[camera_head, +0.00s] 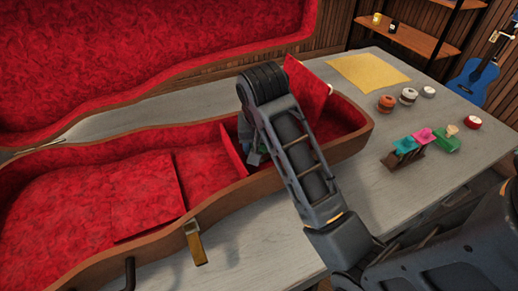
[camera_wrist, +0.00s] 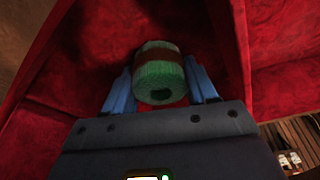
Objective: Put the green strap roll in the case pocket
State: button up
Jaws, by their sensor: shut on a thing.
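The green strap roll (camera_wrist: 160,82) has a brown band around it. In the wrist view it sits between the two blue fingers of my gripper (camera_wrist: 160,88), which is shut on it. Red lining lies beyond and around it. In the head view my gripper is down inside the red-lined pocket of the open case (camera_head: 160,228), between a red divider (camera_head: 232,150) and a raised red lid (camera_head: 306,88). My arm hides the roll and most of the gripper there. I cannot tell whether the roll touches the pocket floor.
On the grey table (camera_head: 380,220), right of the case, are several small rolls, a yellow cloth (camera_head: 368,70) and a small rack (camera_head: 404,157) with coloured items. A blue ukulele (camera_head: 474,80) hangs at the right. The case lid (camera_head: 150,45) stands open behind.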

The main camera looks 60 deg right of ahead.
jog(key=shift+r, duration=0.1)
jog(key=o, duration=1.2)
